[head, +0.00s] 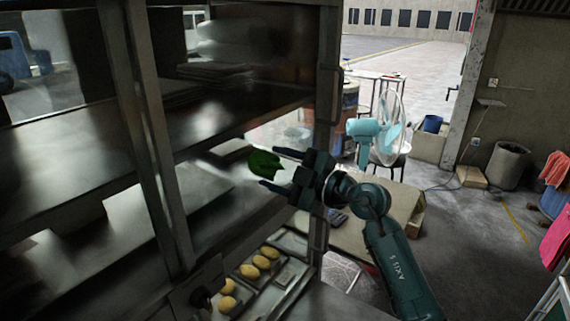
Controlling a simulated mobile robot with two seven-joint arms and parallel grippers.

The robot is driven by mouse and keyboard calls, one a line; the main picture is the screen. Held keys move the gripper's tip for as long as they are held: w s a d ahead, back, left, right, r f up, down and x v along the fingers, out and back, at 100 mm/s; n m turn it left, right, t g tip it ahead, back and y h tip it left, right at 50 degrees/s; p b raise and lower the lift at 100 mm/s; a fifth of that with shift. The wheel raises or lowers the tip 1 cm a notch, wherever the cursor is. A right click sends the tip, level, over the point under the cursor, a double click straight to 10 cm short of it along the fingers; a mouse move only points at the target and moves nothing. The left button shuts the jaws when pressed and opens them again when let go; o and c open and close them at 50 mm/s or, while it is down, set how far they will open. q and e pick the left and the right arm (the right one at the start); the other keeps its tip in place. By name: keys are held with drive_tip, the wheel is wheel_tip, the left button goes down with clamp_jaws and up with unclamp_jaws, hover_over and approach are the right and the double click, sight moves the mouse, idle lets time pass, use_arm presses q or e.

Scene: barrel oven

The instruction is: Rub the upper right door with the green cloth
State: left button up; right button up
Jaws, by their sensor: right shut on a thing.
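The upper right door (225,112) is a dark glass pane in a metal frame on the oven front, with a vertical handle (328,95) at its right edge. My right gripper (268,168) is shut on the green cloth (264,163). The crumpled cloth sits between the fingertips, which point left toward the oven. In the picture the cloth is below the bar under the upper right door, over the lower right pane. I cannot tell whether it touches the glass. My left gripper is not in view.
Trays with yellow buns (262,262) lie at the oven's lower front. A light blue fan (366,130) stands behind my right arm. A grey bin (508,165) stands by the right wall. The floor between is mostly clear.

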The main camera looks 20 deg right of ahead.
drive_tip(key=shift+s+a, duration=0.5)
drive_tip(key=shift+a, duration=0.2)
drive_tip(key=shift+r, duration=1.2)
drive_tip(key=shift+w+d, duration=0.6)
drive_tip(key=shift+d, duration=0.25)
drive_tip(key=shift+w+d, duration=0.55)
drive_tip(key=shift+d, duration=0.3)
drive_tip(key=shift+w+d, duration=1.3)
drive_tip(key=shift+d, duration=0.25)
drive_tip(key=shift+w+d, duration=1.25)
drive_tip(key=shift+d, duration=0.3)
drive_tip(key=shift+s, duration=0.1)
drive_tip(key=shift+s+a, duration=1.2)
drive_tip(key=shift+a, duration=0.4)
drive_tip(key=shift+s+a, duration=1.2)
drive_tip(key=shift+a, duration=0.45)
drive_tip(key=shift+s+a, duration=1.2)
drive_tip(key=shift+a, duration=0.4)
drive_tip(key=shift+s+f, duration=0.1)
drive_tip(key=shift+v, duration=2.9)
